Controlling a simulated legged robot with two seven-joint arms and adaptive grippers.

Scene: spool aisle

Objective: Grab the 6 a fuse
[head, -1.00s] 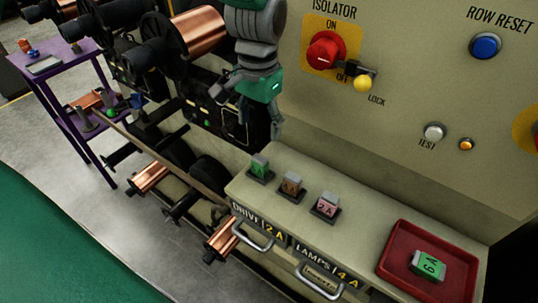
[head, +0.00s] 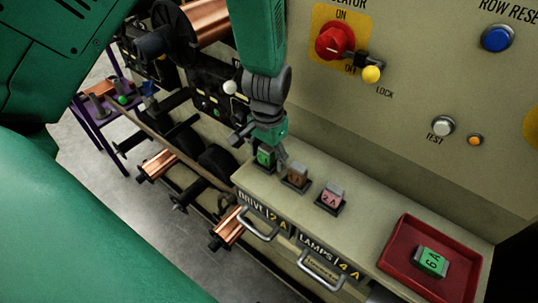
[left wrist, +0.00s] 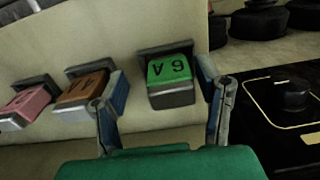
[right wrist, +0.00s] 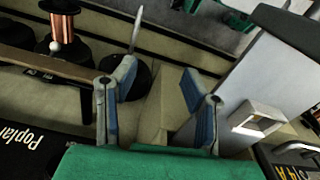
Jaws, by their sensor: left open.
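A green fuse marked 6 A (left wrist: 170,72) sits in the leftmost dark holder on the ledge; in the head view this fuse (head: 264,158) is partly hidden by my left gripper. My left gripper (head: 266,151) is open just above it. In the left wrist view the fuse shows between the fingers, which do not visibly clamp it. Another green 6 A fuse (head: 432,261) lies in a red tray (head: 394,258) at the right of the ledge. My right gripper (right wrist: 157,105) is open with nothing between its fingers, low by the drawer fronts.
A brown fuse (head: 296,174) and a pink 2 A fuse (head: 332,194) stand in holders right of the green one. The panel above has a red isolator knob (head: 334,41) and buttons. Drawer handles (head: 322,275) stick out in front. Copper spools (head: 228,228) are at left.

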